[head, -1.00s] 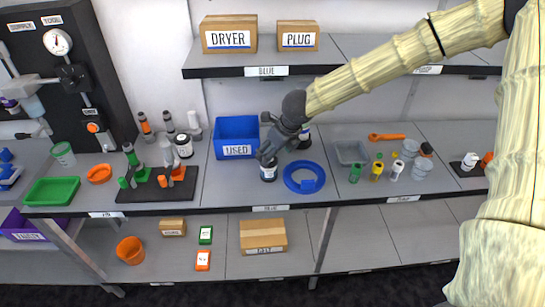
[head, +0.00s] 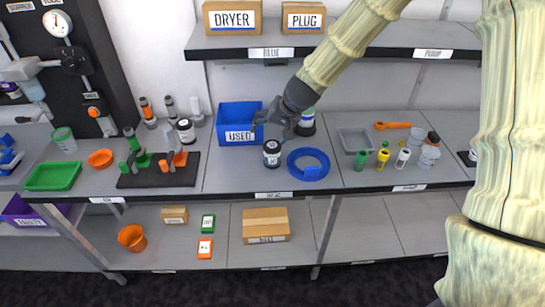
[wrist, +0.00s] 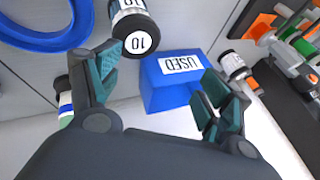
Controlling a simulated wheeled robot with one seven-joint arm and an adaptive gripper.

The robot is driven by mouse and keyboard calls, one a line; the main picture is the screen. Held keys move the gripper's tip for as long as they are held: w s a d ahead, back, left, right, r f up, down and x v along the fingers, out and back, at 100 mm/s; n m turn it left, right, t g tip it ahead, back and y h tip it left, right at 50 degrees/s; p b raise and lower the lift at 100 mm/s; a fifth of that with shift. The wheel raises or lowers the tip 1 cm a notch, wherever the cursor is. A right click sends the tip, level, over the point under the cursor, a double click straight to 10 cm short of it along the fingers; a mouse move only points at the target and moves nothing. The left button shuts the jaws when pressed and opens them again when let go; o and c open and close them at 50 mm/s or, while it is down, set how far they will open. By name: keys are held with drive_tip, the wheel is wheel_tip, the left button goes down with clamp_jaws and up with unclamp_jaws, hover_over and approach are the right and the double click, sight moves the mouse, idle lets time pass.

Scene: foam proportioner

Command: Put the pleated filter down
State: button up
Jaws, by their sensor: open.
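A dark canister with a white label (head: 272,154), which I take to be the pleated filter, stands upright on the middle shelf, left of a blue ring. In the wrist view the canister (wrist: 137,38) shows a black end marked 10. My gripper (head: 271,122) is above and behind it, in front of the blue USED bin (head: 239,121). In the wrist view my gripper (wrist: 158,68) is open, its fingers apart with nothing held between them. The canister lies beyond the left finger, apparently clear of it. Its pleats cannot be made out.
The blue ring (head: 308,165) lies close to the canister's right. A white-labelled canister (head: 306,123) stands behind my gripper. Another canister (head: 186,131) stands left of the bin. A grey tray (head: 356,141) and small bottles are farther right. The upper shelf (head: 330,43) overhangs behind.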

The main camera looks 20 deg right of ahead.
sight(274, 146)
drive_tip(key=n, duration=0.2)
drive_tip(key=s+d+n, duration=0.1)
drive_tip(key=n, duration=0.2)
drive_tip(key=s+d+n+g, duration=0.1)
drive_tip(key=n, duration=0.1)
drive_tip(key=shift+s+n+h+b, duration=0.15)
drive_tip(key=shift+n+h+b, duration=0.2)
drive_tip(key=shift+n+h, duration=0.05)
drive_tip(key=shift+w+f+n+g+p, duration=0.2)
drive_tip(key=shift+f+n, duration=0.15)
drive_tip(key=shift+f, duration=0.5)
drive_tip(key=shift+w+f+n+g+p, duration=0.15)
drive_tip(key=shift+f+n, duration=0.25)
drive_tip(key=shift+f, duration=0.4)
drive_tip(key=shift+w+f+n+g+p, duration=0.1)
drive_tip(key=shift+w+f+n+p, duration=0.2)
drive_tip(key=shift+f, duration=0.55)
drive_tip(key=shift+a+p+x, duration=0.15)
drive_tip(key=shift+p+x, duration=0.2)
drive_tip(key=shift+x, duration=0.3)
drive_tip(key=shift+a+p+x, duration=0.15)
drive_tip(key=shift+p+x, duration=0.15)
drive_tip(key=shift+x, duration=0.3)
drive_tip(key=shift+p+x, duration=0.3)
drive_tip(key=shift+x, duration=1)
drive_tip(key=c, duration=1.2)
drive_tip(key=shift+d, duration=0.1)
drive_tip(key=shift+c, duration=0.2)
